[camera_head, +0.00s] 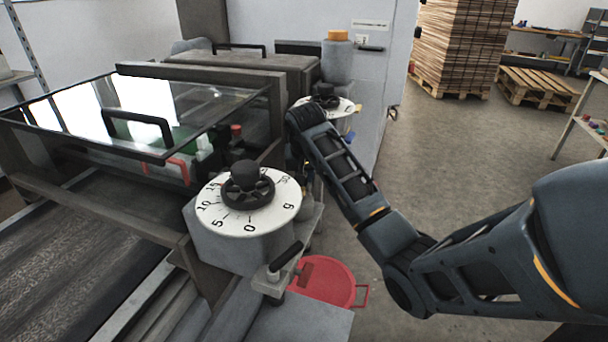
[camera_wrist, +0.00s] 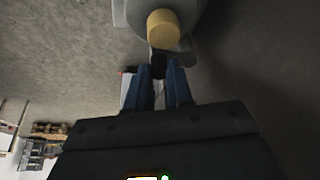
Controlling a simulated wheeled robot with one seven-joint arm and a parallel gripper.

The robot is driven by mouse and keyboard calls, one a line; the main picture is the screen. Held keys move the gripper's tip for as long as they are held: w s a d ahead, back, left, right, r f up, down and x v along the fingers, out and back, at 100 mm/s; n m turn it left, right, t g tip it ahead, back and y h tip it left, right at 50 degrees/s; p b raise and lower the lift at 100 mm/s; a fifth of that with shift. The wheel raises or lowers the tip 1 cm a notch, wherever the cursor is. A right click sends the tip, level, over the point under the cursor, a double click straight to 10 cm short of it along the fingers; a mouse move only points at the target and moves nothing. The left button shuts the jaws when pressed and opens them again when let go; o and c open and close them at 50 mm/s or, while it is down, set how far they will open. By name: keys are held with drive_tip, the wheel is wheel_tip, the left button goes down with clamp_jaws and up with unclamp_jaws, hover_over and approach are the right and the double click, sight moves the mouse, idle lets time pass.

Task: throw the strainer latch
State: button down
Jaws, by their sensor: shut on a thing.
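In the wrist view, my gripper (camera_wrist: 160,76) is shut on a small black handle (camera_wrist: 159,62), which appears to be the strainer latch. The handle sits below a rounded grey body (camera_wrist: 128,12) with a tan round cap (camera_wrist: 163,29), seemingly the strainer. Its far side is cut off by the picture's top edge. My fingers and the latch are hidden there.
A white numbered dial with a black handwheel (camera_head: 247,187) stands in front of my wrist in the head view. A second dial (camera_head: 325,103) stands behind it. A glass lid (camera_head: 150,110) covers the machine. The floor at right is open.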

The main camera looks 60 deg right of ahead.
drive_tip(key=shift+a+r, duration=0.1)
drive_tip(key=shift+w+a+r+m+p, duration=0.1)
drive_tip(key=shift+m+p, duration=0.2)
drive_tip(key=shift+p, duration=0.35)
drive_tip(key=shift+a+r+m+g+p, duration=0.1)
drive_tip(key=shift+a+m+g+p, duration=0.3)
drive_tip(key=shift+p, duration=0.6)
drive_tip(key=shift+w+f+m+g+h+p, duration=0.1)
drive_tip(key=shift+f+m+g+h+p, duration=0.2)
drive_tip(key=shift+m+p, duration=0.65)
drive_tip(key=shift+m+b, duration=0.25)
drive_tip(key=shift+b, duration=0.05)
drive_tip(key=c, duration=1)
unclamp_jaws()
drive_tip(key=shift+a, duration=0.1)
